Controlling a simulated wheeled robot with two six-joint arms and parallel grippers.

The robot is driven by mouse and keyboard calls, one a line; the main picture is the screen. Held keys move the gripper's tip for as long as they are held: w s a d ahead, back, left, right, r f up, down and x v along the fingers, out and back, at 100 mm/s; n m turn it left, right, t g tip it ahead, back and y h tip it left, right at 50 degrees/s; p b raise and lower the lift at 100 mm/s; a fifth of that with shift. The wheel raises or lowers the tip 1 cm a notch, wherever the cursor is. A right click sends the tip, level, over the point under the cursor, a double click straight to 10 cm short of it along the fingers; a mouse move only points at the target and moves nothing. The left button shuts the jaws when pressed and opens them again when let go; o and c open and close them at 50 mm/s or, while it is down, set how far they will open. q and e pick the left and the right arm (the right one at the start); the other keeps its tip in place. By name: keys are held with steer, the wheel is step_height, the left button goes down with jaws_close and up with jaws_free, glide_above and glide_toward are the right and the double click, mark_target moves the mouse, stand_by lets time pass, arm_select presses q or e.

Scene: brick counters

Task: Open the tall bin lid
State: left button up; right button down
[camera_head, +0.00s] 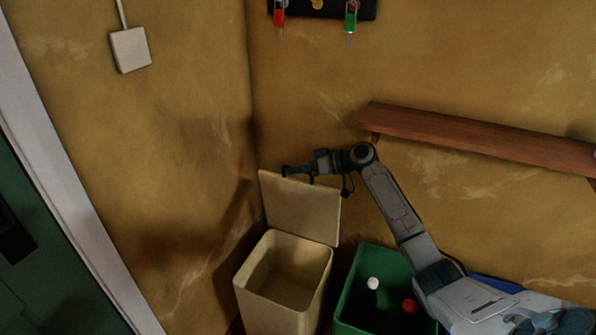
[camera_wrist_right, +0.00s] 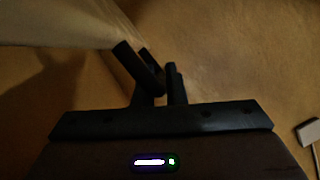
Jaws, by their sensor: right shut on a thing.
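The tall bin (camera_head: 282,310) is cream and stands in the corner, with its empty-looking inside showing in the head view. Its lid (camera_head: 300,208) stands upright along the bin's back edge, against the wall side. My right gripper (camera_head: 287,171) is at the lid's top left edge, shut on it. In the right wrist view the fingers (camera_wrist_right: 157,80) meet the edge of the pale lid (camera_wrist_right: 60,25) at upper left. My left gripper is not in either view.
A green bin (camera_head: 350,322) with a white ball (camera_head: 373,283) and a red ball (camera_head: 410,306) stands right of the tall bin. A wooden shelf (camera_head: 470,133) juts from the wall above my right arm. A key rack (camera_head: 322,8) hangs higher up. A green door (camera_head: 35,270) is at left.

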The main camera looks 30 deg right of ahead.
steer(key=c, duration=1.5)
jaws_free()
steer(key=shift+f, duration=0.1)
steer(key=shift+d, duration=0.1)
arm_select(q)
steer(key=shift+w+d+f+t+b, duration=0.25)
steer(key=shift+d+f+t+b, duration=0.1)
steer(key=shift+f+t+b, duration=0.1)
arm_select(e)
steer(key=v, duration=1)
steer(key=shift+s+d, duration=0.2)
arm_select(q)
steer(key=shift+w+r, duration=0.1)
